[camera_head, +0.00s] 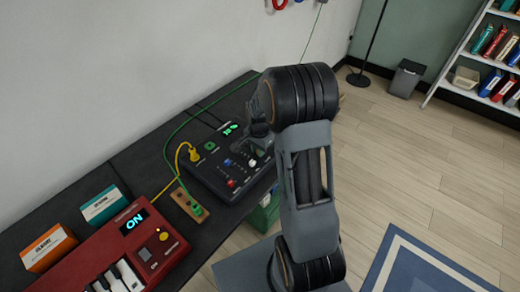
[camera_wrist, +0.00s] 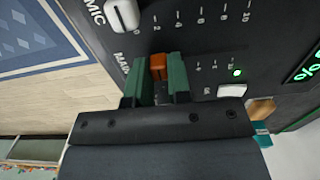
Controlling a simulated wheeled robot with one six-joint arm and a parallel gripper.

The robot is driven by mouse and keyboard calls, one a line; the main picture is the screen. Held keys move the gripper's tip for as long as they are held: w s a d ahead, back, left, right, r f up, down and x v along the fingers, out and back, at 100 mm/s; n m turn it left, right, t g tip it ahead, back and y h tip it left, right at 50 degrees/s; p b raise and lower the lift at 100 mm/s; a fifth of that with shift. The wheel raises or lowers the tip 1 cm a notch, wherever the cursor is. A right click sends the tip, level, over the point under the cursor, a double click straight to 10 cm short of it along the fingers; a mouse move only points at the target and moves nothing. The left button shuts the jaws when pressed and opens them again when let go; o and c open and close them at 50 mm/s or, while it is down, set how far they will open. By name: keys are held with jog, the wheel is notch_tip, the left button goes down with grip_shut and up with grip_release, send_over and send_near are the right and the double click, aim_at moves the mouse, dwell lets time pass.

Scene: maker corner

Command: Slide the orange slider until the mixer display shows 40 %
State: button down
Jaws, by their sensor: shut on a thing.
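The black mixer (camera_head: 200,168) lies on the dark bench, with sliders on its top and a small green-lit display (camera_head: 230,129) at its far end. The display's digits are cut off in the wrist view (camera_wrist: 307,68), and I cannot read the number surely. The orange slider (camera_wrist: 158,63) stands upright between the green finger pads of my gripper (camera_wrist: 159,78), beside a printed scale. My gripper is shut on it.
A white slider (camera_wrist: 122,14) marked MIC stands close to the fingers. A green light (camera_wrist: 237,72) glows nearby. Blue and red sliders (camera_head: 232,183) show on the mixer. A yellow plug (camera_head: 194,155), a red keyboard (camera_head: 85,265) and two boxes (camera_head: 103,206) are on the bench.

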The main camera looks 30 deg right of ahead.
jog(key=shift+w+a, duration=0.25)
jog(key=shift+w, duration=0.25)
jog(key=shift+w+a, duration=0.25)
jog(key=shift+w, duration=0.25)
jog(key=shift+s+d, duration=0.2)
jog(key=shift+d, duration=0.05)
jog(key=c, duration=1)
grip_release()
jog(key=shift+w+a, duration=0.1)
jog(key=shift+a, duration=0.05)
jog(key=shift+c, duration=0.2)
notch_tip(320, 180, up, 14)
jog(key=shift+f, duration=0.1)
